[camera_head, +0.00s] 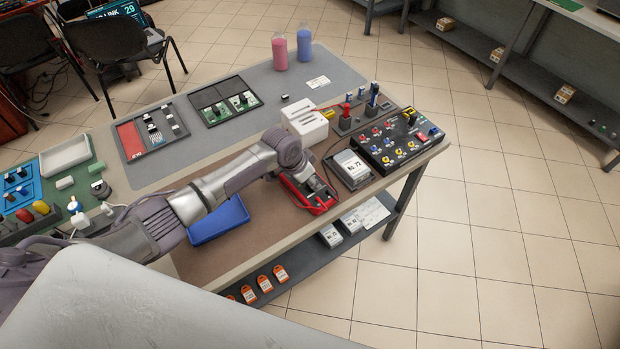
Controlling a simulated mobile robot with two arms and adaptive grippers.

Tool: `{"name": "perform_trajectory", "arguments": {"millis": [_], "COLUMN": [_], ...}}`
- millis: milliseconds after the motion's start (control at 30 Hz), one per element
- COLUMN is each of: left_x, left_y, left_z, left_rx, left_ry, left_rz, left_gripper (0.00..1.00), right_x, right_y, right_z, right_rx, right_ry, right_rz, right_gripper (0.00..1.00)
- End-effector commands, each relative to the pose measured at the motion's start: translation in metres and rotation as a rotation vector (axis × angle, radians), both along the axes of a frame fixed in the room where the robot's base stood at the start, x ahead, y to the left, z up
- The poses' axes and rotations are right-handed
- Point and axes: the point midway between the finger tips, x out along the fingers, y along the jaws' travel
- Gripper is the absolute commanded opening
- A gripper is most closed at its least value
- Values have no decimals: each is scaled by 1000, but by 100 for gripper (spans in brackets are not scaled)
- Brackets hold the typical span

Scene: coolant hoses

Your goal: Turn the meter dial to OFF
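The meter (321,209) looks like a red-edged handheld device lying on the brown part of the workbench, near its front edge. My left arm comes in from the left and bends down over it. My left gripper (317,187) is at the meter's top face and covers much of it. The fingertips are too small and dark to tell whether they are open or shut, or whether they touch the dial. The dial and its OFF mark cannot be made out. My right gripper is out of view.
Right of the meter stand a No. 77 box (352,166) and a black panel (402,147) with coloured terminals. A white block (304,122) stands behind it. A blue tray (219,222) lies to the left. The lower shelf (303,268) holds several small boxes.

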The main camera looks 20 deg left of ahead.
Motion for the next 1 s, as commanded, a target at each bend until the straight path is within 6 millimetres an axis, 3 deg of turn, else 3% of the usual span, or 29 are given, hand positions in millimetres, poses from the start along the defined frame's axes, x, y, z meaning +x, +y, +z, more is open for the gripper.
{"name": "perform_trajectory", "arguments": {"millis": [33,67,200,567,667,1000], "left_x": [1,1,0,-1,-5,-27], "left_y": [0,0,0,1,4,20], "left_z": [1,1,1,5,16,81], "left_rx": [0,0,0,0,-1,0], "left_ry": [-1,-1,-1,0,-2,-3], "left_rz": [0,0,-1,-1,-2,-1], "left_gripper": [2,42,62,62,62,62], "right_x": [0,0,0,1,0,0], "right_y": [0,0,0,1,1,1], "right_z": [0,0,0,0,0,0], "right_rx": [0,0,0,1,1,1], "right_ry": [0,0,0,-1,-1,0], "right_rz": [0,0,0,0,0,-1], "right_gripper": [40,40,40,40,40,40]}}
